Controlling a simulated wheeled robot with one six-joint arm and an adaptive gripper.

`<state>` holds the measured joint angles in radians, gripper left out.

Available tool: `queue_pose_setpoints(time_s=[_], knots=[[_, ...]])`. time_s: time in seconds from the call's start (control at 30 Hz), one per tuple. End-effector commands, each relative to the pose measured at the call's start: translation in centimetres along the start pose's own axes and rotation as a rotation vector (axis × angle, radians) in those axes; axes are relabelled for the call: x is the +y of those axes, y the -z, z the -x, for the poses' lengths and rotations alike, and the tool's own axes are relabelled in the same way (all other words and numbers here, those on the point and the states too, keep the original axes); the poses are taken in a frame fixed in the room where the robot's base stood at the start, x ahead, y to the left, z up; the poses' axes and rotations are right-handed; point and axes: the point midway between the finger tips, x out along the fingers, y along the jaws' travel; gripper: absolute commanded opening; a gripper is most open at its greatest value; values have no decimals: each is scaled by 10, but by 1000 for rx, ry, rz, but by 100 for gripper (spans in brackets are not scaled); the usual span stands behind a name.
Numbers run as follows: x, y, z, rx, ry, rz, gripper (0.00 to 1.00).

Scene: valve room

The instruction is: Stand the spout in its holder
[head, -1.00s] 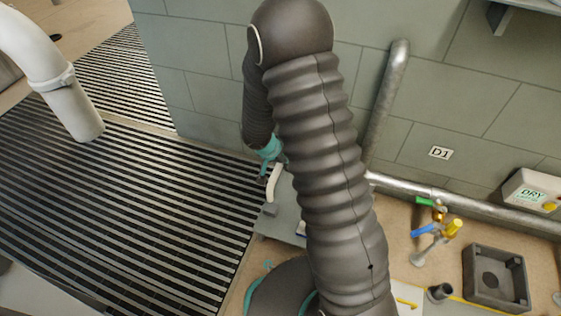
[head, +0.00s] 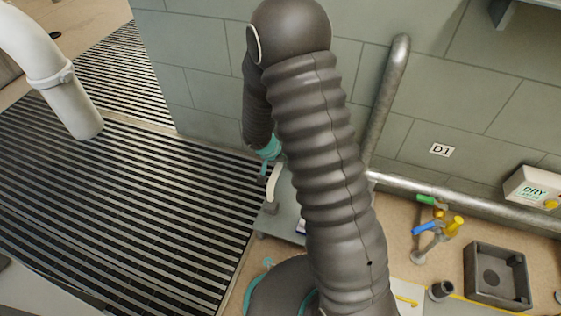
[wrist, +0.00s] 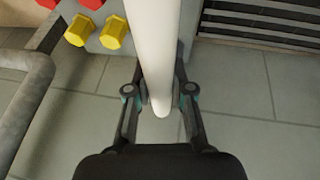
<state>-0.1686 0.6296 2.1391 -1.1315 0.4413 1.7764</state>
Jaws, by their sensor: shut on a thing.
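A smooth white tube, which looks like the spout (wrist: 161,55), runs down the middle of the wrist view, its rounded end toward me. My gripper (wrist: 160,97) is shut on it near that end, one finger on each side. In the head view my gripper (head: 268,160) is mostly hidden behind my arm, and a short white piece of the spout (head: 272,189) shows just below it. A small dark upright cup (head: 440,290) and a grey square block with a round recess (head: 474,278) stand at lower right; I cannot tell which is the holder.
Coloured taps (head: 437,230) stand by a metal pipe (head: 391,100) along the wall. A box marked DRY (head: 530,187) is at right. A thick white pipe (head: 50,70) hangs over the slatted grating (head: 130,190) at left. Yellow knobs (wrist: 115,32) are close left of the spout.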

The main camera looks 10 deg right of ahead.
Motion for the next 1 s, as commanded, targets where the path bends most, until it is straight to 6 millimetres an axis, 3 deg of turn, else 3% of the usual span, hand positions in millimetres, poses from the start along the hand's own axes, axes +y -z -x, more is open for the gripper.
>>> queue_pose_setpoints(time_s=[1.0], knots=[[-2,-3,-9,1,0,-1,0]])
